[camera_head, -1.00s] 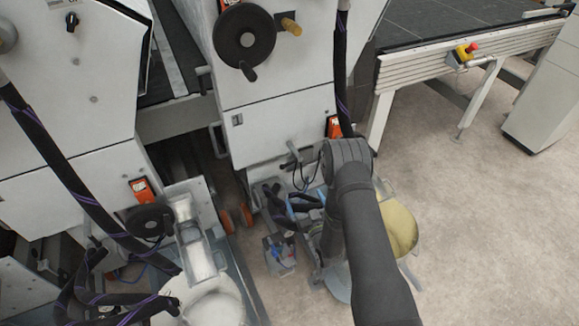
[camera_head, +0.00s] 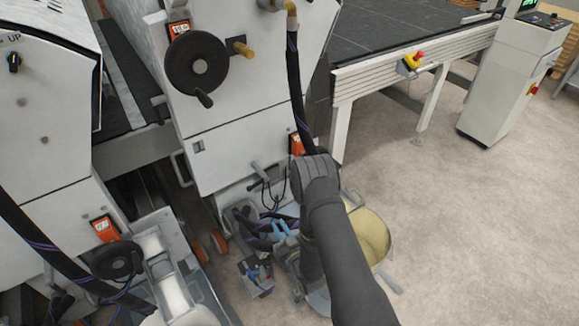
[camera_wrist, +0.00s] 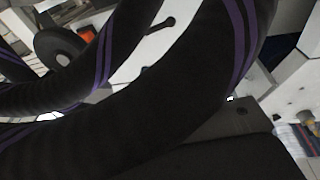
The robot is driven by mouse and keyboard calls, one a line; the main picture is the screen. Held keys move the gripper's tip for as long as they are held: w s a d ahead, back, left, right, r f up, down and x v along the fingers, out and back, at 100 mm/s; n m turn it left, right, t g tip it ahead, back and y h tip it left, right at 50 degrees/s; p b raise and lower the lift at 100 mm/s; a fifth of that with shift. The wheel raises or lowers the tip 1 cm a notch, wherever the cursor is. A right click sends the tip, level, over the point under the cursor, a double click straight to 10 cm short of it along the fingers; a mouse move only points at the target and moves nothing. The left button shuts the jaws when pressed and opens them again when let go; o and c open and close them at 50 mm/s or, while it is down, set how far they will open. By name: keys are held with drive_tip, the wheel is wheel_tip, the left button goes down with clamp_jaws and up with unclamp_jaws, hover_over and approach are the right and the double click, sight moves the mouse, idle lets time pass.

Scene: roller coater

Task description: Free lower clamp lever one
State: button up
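A small lever with a grey handle (camera_head: 264,176) sticks out low on the front of the middle white machine housing (camera_head: 240,150) in the head view. I cannot tell whether it is lower clamp lever one. In the wrist view a small black lever (camera_wrist: 160,25) sits on a white panel, partly framed by thick black hoses with purple stripes (camera_wrist: 190,90). My dark arm bends in front of the housing's lower right corner in the head view. I cannot make out my gripper's fingers in either view, nor any contact with a lever.
A black handwheel (camera_head: 197,63) and an orange counter (camera_head: 179,29) are on the housing. A yellowish bucket (camera_head: 370,236) and a small tool box (camera_head: 257,276) stand by my arm. A conveyor table (camera_head: 410,65) and control cabinet (camera_head: 510,85) are right. The floor (camera_head: 480,220) there is clear.

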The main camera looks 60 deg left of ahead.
drive_tip(key=a+r+n, duration=0.1)
drive_tip(key=a+r, duration=0.1)
drive_tip(key=a+r+n+g+h, duration=0.1)
drive_tip(key=a+r, duration=0.1)
drive_tip(key=r, duration=0.1)
drive_tip(key=a+r+n+g, duration=0.1)
drive_tip(key=a+r, duration=0.1)
drive_tip(key=r, duration=0.1)
drive_tip(key=shift+a+r, duration=0.15)
drive_tip(key=shift+a, duration=0.25)
clamp_jaws()
hover_over(255, 186)
drive_tip(key=s+d, duration=0.2)
drive_tip(key=d, duration=0.2)
drive_tip(key=f, duration=0.1)
drive_tip(key=a+f, duration=0.1)
drive_tip(key=f, duration=0.1)
drive_tip(key=shift+w+a+f, duration=0.15)
drive_tip(key=shift+w+a, duration=0.05)
drive_tip(key=shift+w, duration=0.2)
drive_tip(key=shift+w+a+f, duration=0.1)
drive_tip(key=shift+f, duration=0.45)
